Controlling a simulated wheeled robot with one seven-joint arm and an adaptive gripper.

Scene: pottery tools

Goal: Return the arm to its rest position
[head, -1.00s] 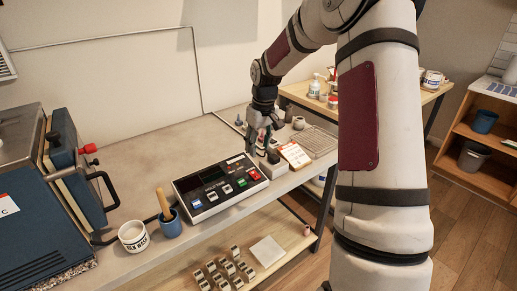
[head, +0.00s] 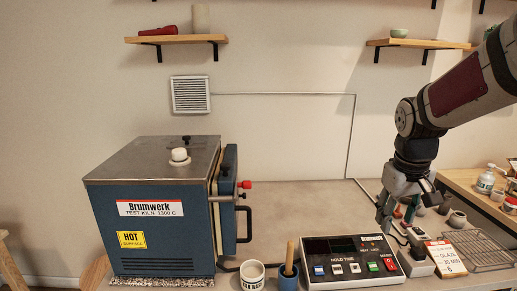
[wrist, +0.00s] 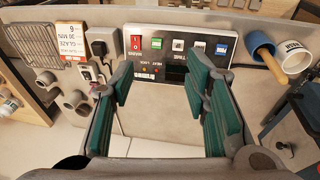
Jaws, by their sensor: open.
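My gripper (head: 391,213) is above the back right of the workbench (head: 300,196), behind the right end of the control box. In the wrist view, my gripper (wrist: 170,108) shows its green-padded fingers spread wide with nothing between them. The arm comes in from the upper right in the head view, bent down toward the bench. The control box (head: 350,279) with coloured buttons and a dark display lies on the bench; it also shows beyond the fingers in the wrist view (wrist: 170,42).
A blue kiln (head: 165,248) stands at left. A white tub (head: 252,272) and a blue cup (head: 288,282) with a wooden handle are by the control box. A glaze card (head: 443,257) and wire rack (head: 482,248) lie at right. Wall shelves (head: 177,40) hang above.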

